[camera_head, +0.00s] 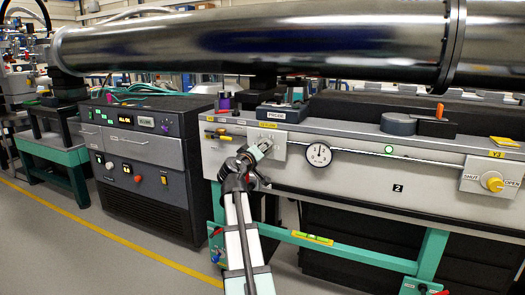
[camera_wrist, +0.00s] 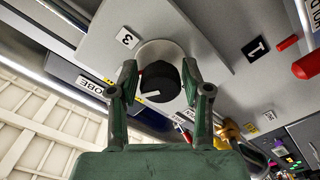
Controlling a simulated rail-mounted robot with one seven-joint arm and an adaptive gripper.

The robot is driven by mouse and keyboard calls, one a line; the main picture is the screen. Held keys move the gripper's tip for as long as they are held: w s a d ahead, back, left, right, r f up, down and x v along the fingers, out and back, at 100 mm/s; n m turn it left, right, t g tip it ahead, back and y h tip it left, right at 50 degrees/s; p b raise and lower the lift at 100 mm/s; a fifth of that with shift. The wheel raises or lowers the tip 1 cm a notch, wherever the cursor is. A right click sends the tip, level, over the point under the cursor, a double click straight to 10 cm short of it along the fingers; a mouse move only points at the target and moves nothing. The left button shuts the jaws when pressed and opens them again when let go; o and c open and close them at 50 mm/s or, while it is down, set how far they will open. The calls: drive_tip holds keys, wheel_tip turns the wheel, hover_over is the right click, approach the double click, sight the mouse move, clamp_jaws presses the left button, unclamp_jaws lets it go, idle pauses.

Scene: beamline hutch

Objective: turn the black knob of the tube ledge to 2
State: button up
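The black knob (camera_wrist: 161,82) shows in the wrist view, in front of a pale round disc (camera_wrist: 158,50) on the grey panel. A white line on the knob points to the lower left. Labels "3" (camera_wrist: 127,38) and "1" (camera_wrist: 255,48) flank the knob; I see no "2" label beside it. My gripper (camera_wrist: 160,68) is open, with one finger on each side of the knob; a thin gap seems to show, contact is unclear. In the head view my gripper (camera_head: 256,162) is at the front of the tube ledge (camera_head: 345,178) and hides the knob.
A round dial (camera_head: 318,154) sits right of my gripper, and a yellow knob (camera_head: 492,182) marked SHUT and OPEN at the far right. A red cylinder (camera_wrist: 306,66) protrudes near the "1". A large metal tube (camera_head: 250,40) runs above. A dark cabinet (camera_head: 142,160) stands left.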

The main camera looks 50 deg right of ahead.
drive_tip(key=shift+a, duration=0.1)
drive_tip(key=v, duration=1.2)
drive_tip(key=shift+s+f, duration=0.1)
idle(0.3)
drive_tip(key=s+a+m+g+y, duration=0.1)
drive_tip(key=s+m+g, duration=0.1)
drive_tip(key=s+g, duration=0.3)
drive_tip(key=s+a+m+g, duration=0.2)
drive_tip(key=s+m+g, duration=0.1)
drive_tip(key=s, duration=0.4)
drive_tip(key=s+a+r+m+g+y, duration=0.2)
drive_tip(key=s+a+r+m, duration=0.2)
drive_tip(key=s+a, duration=0.4)
drive_tip(key=s+a+r+m+g+y, duration=0.1)
drive_tip(key=s+a+r+m+g, duration=0.2)
drive_tip(key=s+a, duration=0.5)
drive_tip(key=shift+s+a+r+m+y, duration=0.25)
drive_tip(key=shift+a+r+m+y, duration=0.25)
drive_tip(key=shift+r, duration=0.5)
